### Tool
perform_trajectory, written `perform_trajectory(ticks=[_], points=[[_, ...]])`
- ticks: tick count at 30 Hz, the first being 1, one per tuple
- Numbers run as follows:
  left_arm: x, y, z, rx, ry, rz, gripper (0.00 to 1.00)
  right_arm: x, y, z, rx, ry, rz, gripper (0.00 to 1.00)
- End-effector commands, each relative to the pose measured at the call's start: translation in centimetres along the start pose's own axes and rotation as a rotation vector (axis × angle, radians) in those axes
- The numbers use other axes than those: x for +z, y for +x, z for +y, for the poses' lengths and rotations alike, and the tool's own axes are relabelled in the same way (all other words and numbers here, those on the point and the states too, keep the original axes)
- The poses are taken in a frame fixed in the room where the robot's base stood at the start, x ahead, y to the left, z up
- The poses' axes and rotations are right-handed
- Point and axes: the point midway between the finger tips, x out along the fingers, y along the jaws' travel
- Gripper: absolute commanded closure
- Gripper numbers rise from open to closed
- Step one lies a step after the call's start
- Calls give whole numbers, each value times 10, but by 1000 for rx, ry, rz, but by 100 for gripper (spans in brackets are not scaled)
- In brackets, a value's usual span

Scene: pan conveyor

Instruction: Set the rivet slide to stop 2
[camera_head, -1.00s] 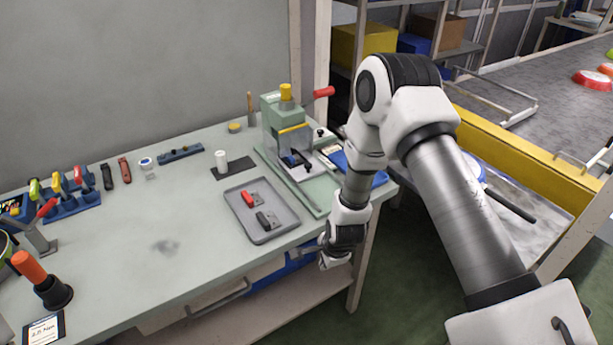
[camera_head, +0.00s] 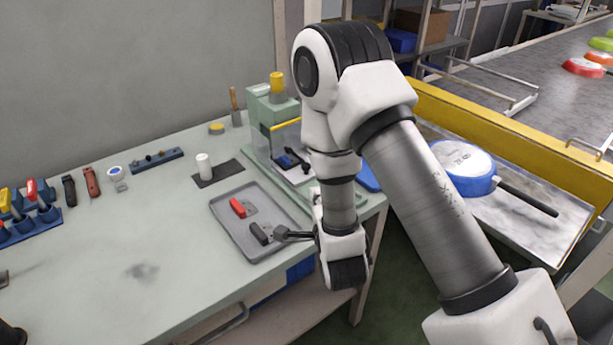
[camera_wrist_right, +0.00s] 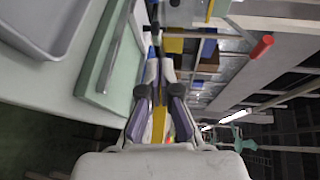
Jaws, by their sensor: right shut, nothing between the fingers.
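A green press (camera_head: 262,113) with a yellow top knob stands at the back right of the bench. A dark slide-like part (camera_head: 290,160) sits low in front of it, behind a clear guard with a yellow top edge. I cannot make out any stop marks, and my right arm hides the press's right side.
The grey tray (camera_head: 230,228) holds a red and a dark tool. A white cylinder (camera_head: 204,167) stands on a dark mat. A pan (camera_head: 465,168) lies right of my arm.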

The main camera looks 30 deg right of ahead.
Motion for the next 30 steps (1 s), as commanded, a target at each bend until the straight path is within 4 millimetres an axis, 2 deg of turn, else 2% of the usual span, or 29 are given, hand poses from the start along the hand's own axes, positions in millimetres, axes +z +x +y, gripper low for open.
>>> perform_trajectory(ticks=[9,15,19,30], points=[[-1,-18,0,0,1,2,9,-1,70,-1,0,2,3,100],[0,-26,0,0,1,2,9,0,103,0,2,0,2,100],[0,-26,0,0,1,1,9,0,112,1,3,-1,0,100],[-1,-23,0,0,1,2,9,2,117,2,1,-1,0,100]])
